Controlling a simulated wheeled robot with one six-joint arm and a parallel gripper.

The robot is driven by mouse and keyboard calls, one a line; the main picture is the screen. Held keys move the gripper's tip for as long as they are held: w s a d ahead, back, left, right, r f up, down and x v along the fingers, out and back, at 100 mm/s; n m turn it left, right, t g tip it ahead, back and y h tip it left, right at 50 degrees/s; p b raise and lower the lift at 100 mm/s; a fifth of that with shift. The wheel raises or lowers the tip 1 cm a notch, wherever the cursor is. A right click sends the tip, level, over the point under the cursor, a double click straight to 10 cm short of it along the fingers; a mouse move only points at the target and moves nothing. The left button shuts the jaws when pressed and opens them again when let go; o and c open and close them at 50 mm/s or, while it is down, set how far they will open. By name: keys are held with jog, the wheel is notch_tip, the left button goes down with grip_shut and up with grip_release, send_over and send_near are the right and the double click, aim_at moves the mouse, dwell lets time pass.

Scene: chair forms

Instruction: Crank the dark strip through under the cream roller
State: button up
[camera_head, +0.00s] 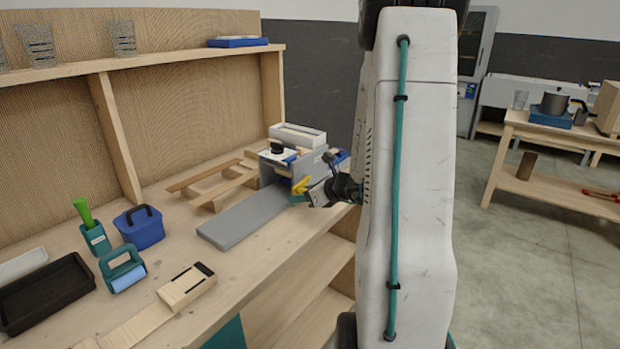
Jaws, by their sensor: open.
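A small roller machine (278,153) stands on the bench, with a grey side plate, a black knob on top and a long grey bed (240,221) reaching toward the front left. A cream roller cannot be made out clearly among its parts. A yellow piece (301,186), possibly part of the crank, shows at its right side. My gripper (312,196) is open beside that yellow piece; whether they touch is unclear. I cannot pick out the dark strip for certain. My arm hides the area behind the machine's right side.
Wooden slats (208,177) lie left of the machine. A blue caddy (139,227), a teal hand roller (122,270), a green-handled tool in a teal holder (96,238) and a black tray (47,293) stand at the left. A shelf runs above. Open floor lies right of my arm.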

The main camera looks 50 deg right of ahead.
jog(key=shift+w+d+r, duration=0.1)
jog(key=shift+d+r, duration=0.05)
jog(key=shift+r, duration=0.15)
jog(key=s, duration=0.8)
jog(key=shift+d+f, duration=0.2)
jog(key=shift+d, duration=0.05)
jog(key=shift+s, duration=0.1)
jog(key=s+a+r+n+g+y, duration=0.2)
jog(key=a+n+g+y, duration=0.15)
jog(key=a+n, duration=0.55)
jog(key=s+a+r+n+g+y, duration=0.2)
jog(key=s+a+n+g+y, duration=0.15)
jog(key=a+n, duration=0.55)
jog(key=s+a+r+n+g+h, duration=0.4)
jog(key=s+a+r+n+h, duration=0.4)
jog(key=a+n, duration=0.6)
notch_tip(320, 180, up, 2)
jog(key=s+n, duration=0.2)
jog(key=n, duration=0.1)
jog(key=shift+s+a+r, duration=0.15)
jog(key=shift+a, duration=0.2)
